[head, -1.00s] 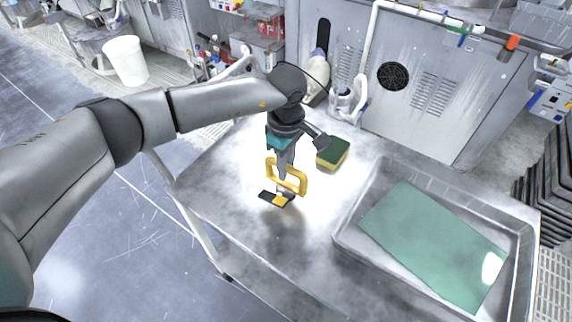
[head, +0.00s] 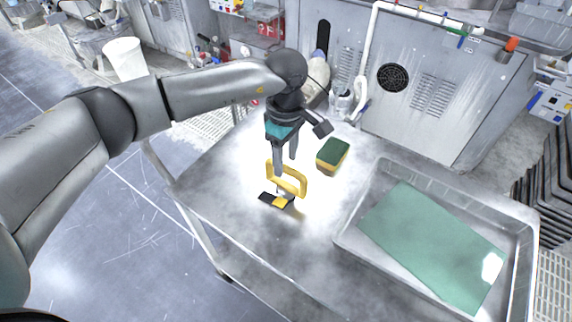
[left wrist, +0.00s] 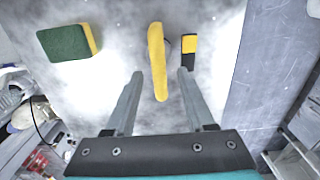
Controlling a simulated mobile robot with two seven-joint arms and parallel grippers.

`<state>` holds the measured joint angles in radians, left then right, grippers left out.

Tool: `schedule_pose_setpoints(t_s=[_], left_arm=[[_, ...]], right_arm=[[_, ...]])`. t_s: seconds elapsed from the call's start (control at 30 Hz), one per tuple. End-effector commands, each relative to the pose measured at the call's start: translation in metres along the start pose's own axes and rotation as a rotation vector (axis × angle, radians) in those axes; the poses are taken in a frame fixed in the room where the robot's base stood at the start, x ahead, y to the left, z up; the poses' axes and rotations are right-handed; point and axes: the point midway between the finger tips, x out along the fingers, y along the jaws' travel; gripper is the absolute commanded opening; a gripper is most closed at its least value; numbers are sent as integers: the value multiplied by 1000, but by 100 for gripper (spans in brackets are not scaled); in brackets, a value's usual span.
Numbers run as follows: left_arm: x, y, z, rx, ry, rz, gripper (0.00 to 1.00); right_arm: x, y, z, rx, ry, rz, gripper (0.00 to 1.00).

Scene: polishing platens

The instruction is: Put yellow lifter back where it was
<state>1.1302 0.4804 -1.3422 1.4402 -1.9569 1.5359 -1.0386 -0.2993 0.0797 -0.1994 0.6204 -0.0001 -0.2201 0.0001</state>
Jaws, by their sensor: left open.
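The yellow lifter (head: 289,181) stands on the metal table, its yellow loop handle upright. Its black and yellow base (head: 277,201) rests on the tabletop. My left gripper (head: 285,170) is open and empty, its fingers pointing down just above the handle. In the left wrist view the handle (left wrist: 157,60) lies beyond and between the two open fingers (left wrist: 157,72), apart from both. The base also shows there (left wrist: 189,50), to the right of the handle. My right gripper is not in view.
A green and yellow sponge (head: 332,154) lies on the table right of the lifter. A metal tray (head: 345,236) with a green sheet (head: 433,243) fills the table's right side. The front-left tabletop is clear. A grey cabinet (head: 440,95) stands behind.

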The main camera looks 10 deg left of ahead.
Motion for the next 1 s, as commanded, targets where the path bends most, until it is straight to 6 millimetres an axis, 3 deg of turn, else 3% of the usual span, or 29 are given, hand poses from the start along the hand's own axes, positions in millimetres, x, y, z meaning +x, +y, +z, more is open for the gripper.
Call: schedule_pose_setpoints(t_s=[0.2, 0.4, 1.0], left_arm=[[-51, 1, 0, 0, 0, 5, 54], [-79, 1, 0, -1, 0, 3, 54], [-87, 0, 0, 0, -1, 1, 54]], right_arm=[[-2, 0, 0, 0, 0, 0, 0], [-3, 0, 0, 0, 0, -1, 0], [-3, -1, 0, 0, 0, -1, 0]])
